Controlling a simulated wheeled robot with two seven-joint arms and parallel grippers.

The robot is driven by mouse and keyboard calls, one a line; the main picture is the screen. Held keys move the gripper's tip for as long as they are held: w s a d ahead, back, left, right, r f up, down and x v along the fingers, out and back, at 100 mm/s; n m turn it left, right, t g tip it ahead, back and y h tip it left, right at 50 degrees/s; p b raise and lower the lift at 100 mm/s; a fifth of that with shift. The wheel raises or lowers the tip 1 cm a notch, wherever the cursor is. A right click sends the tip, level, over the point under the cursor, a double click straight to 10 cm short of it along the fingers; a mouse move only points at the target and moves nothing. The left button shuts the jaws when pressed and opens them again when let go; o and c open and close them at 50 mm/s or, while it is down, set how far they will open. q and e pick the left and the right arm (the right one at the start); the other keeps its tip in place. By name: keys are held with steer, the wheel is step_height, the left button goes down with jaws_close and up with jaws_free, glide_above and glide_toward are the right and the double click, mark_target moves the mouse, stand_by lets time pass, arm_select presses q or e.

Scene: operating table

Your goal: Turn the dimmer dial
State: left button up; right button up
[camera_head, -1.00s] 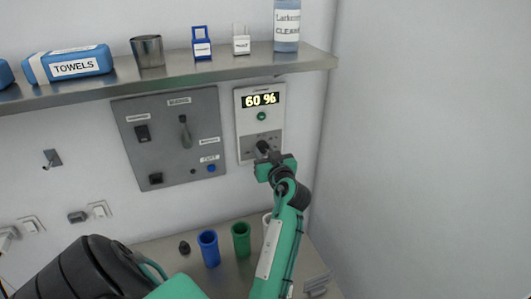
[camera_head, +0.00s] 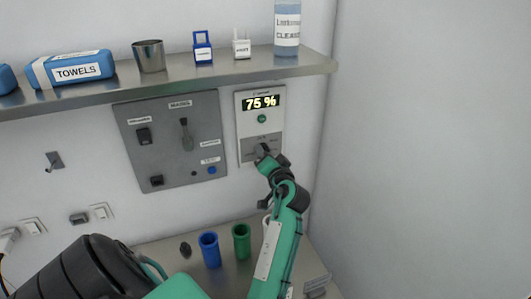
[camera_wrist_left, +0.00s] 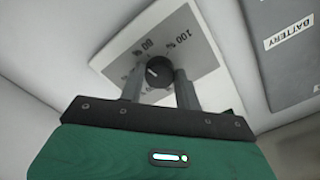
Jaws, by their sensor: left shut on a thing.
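The dimmer panel (camera_head: 262,110) is a pale upright plate on the wall, with a lit display (camera_head: 262,102) reading 75 % and a small green button below it. In the left wrist view the black dimmer dial (camera_wrist_left: 159,71) with a pale pointer mark sits on the plate, among printed percent marks. My left gripper (camera_head: 265,155) is at the lower part of the panel and covers most of the dial in the head view. In the left wrist view its two fingers (camera_wrist_left: 158,88) stand on either side of the dial, shut on it. My right gripper is not in view.
A grey switch panel (camera_head: 172,140) is on the wall just left of the dimmer. A metal shelf (camera_head: 180,81) with towels, a cup and a bottle runs above. Blue (camera_head: 209,250) and green (camera_head: 241,241) cups stand on the counter below. A wall closes off the right side.

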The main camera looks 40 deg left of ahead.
arm_select(q)
steer(key=shift+r+m+p, duration=0.15)
steer(key=shift+m+p, duration=4.55)
steer(key=shift+m, duration=2.7)
steer(key=o, duration=1)
steer(key=shift+d, duration=0.1)
